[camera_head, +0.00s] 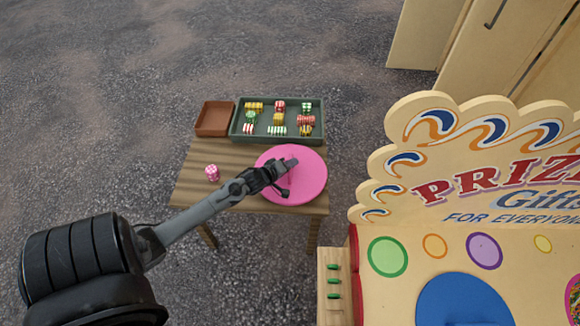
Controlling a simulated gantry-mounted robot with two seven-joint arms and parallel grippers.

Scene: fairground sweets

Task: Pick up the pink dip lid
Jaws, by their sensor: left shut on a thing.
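The pink dip lid (310,182) is a flat round pink disc at the right end of the small wooden table (200,190). My left gripper (287,174) reaches in from the lower left over the lid's middle. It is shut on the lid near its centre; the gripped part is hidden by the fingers. Whether the lid rests on something or is raised cannot be told from this view. My right gripper is not in view.
A green tray (234,129) with several striped and coloured sweets stands at the table's back. An empty brown tray (213,118) is left of it. A pink sweet (212,172) lies on the table's left. A prize stall (400,225) stands close on the right.

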